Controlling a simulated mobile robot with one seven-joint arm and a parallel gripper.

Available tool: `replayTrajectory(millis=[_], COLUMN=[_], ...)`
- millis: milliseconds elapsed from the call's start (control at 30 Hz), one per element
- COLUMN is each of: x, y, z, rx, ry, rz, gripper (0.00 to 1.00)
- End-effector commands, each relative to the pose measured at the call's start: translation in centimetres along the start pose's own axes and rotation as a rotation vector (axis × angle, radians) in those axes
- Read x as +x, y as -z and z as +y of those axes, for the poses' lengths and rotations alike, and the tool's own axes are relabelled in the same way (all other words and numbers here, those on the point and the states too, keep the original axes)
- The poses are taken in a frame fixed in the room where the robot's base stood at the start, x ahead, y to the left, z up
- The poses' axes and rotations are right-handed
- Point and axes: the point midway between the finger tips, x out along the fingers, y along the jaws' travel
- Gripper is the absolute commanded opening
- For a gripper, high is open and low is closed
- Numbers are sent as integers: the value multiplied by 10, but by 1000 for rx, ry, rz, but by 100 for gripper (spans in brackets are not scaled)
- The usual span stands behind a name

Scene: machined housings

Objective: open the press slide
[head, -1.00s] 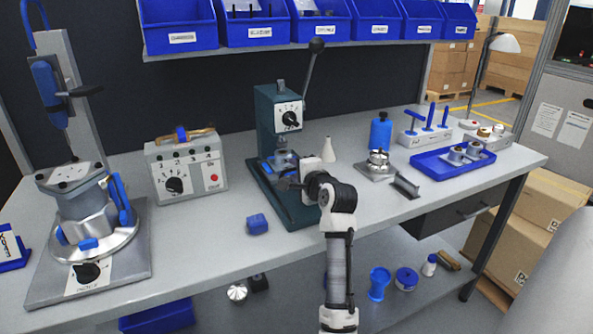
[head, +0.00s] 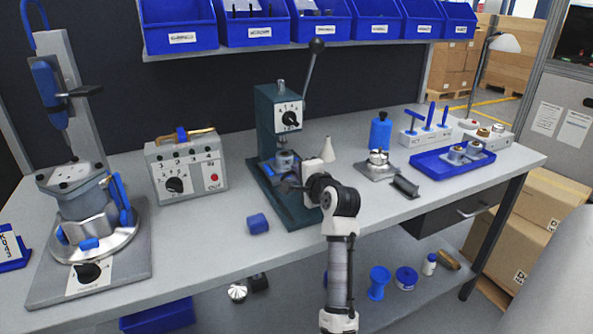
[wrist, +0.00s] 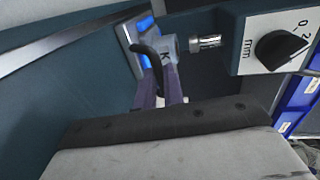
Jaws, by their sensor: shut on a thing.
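The teal press (head: 279,118) stands at the middle of the bench, with a dial on its head and a lever on top. Its slide (head: 268,168) is low at the front, and carries a grey round part (head: 285,158). In the wrist view the slide's blue and light plate (wrist: 133,48) and the grey part (wrist: 162,47) lie beyond my fingertips. My gripper (head: 289,184) is at the front of the slide. In the wrist view my gripper (wrist: 159,84) is shut around a dark curved handle (wrist: 148,56). The fingers partly hide the handle's lower end.
A blue block (head: 257,223) lies on the bench in front of the press. A control box (head: 187,168) stands left, and a white cone (head: 327,149) and a metal fixture (head: 378,166) stand right. A blue tray (head: 437,168) is further right. Bins hang above.

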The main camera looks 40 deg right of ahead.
Motion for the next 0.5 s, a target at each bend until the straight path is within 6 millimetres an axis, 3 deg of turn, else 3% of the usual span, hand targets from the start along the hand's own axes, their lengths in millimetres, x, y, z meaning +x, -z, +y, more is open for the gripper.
replayTrajectory(millis=[500], x=[-100], y=[0], z=[20], rx=[2], ry=[-3], rz=[2], gripper=[0])
